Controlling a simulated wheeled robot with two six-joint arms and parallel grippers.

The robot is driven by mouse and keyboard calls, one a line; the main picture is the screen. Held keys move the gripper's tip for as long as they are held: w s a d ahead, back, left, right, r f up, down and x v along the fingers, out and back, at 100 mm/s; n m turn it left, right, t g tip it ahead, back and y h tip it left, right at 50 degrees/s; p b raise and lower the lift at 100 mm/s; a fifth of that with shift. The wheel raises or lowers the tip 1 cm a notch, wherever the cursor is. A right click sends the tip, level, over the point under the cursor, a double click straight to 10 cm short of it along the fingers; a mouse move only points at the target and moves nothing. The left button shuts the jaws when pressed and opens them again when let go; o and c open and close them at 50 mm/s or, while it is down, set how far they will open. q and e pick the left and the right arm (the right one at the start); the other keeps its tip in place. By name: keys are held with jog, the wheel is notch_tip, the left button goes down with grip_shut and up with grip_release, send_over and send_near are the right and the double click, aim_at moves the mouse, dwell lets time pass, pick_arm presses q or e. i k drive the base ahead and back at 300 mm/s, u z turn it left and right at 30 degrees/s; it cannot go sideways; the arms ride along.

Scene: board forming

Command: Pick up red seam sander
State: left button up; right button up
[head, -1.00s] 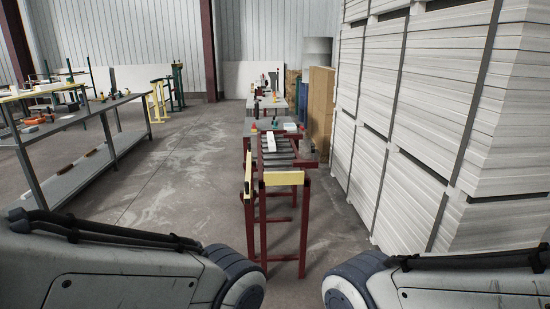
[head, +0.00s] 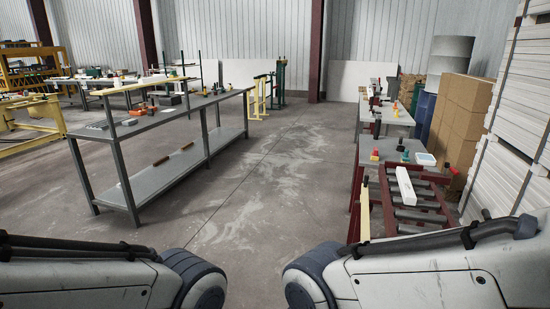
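I cannot make out a red seam sander for certain. An orange-red tool (head: 138,109) lies on the top of the long grey workbench (head: 175,110) to the left; it is too small to identify. A small red item (head: 374,155) sits at the near left of a table beyond the roller stand, also too small to name. Only the upper parts of my two arms show at the bottom of the head view. Both my grippers are out of view.
A dark red roller stand (head: 410,228) carrying a white bar (head: 405,184) stands to the right. Stacked white boards (head: 510,150) and cardboard boxes (head: 460,120) lie behind it. Open concrete floor (head: 270,190) runs between the workbench and the stand.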

aim_at(374, 155)
jog(key=u, duration=0.25)
jog(key=i, duration=4.45)
jog(key=z, duration=0.65)
jog(key=i, duration=1.2)
jog(key=z, duration=2.05)
jog(key=i, duration=1.15)
jog(key=z, duration=0.65)
